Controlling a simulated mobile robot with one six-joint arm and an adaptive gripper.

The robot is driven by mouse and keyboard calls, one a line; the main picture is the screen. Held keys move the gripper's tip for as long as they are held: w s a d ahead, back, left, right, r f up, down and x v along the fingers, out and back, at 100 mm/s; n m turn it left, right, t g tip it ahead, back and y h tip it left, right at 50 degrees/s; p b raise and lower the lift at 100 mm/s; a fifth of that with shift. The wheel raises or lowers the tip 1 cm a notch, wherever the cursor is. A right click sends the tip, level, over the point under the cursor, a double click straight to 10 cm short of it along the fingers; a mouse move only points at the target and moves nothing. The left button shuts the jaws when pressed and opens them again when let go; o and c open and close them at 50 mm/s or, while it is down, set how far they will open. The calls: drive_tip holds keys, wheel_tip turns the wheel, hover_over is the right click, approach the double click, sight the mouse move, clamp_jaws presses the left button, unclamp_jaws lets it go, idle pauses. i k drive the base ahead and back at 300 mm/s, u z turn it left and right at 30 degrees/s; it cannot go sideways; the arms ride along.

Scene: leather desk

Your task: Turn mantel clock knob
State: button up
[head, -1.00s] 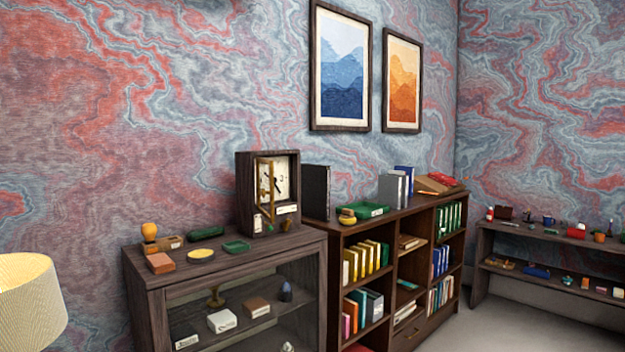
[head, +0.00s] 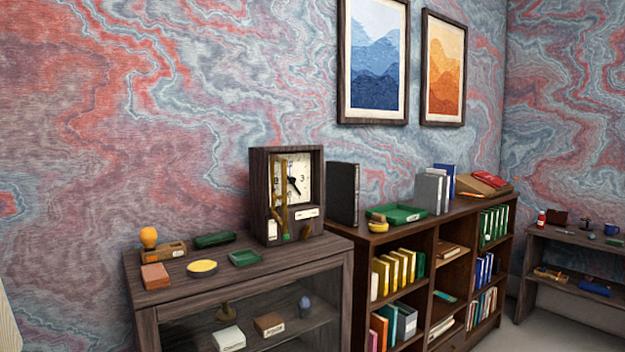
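The mantel clock (head: 259,194) is a dark wooden box with a pale square dial (head: 297,180) and black hands. It stands upright at the right end of the dark cabinet's top (head: 175,291). A brass-coloured upright piece (head: 280,190) shows in front of the dial's left side. Small parts sit low on its front: a white label, a green spot and a small brownish-orange piece (head: 305,232) at the lower right. I cannot tell which of these is the knob. My gripper is not in view.
On the cabinet top left of the clock are an orange-topped stamp (head: 149,238), a reddish block (head: 155,276), a yellow dish (head: 202,268) and green trays (head: 244,258). A bookcase (head: 365,270) adjoins at the right, with a black binder (head: 343,193) near the clock. Floor shows at lower right.

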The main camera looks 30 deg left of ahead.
sight(292, 178)
drive_tip(key=u, duration=0.25)
drive_tip(key=i, duration=0.85)
drive_tip(key=u, duration=0.75)
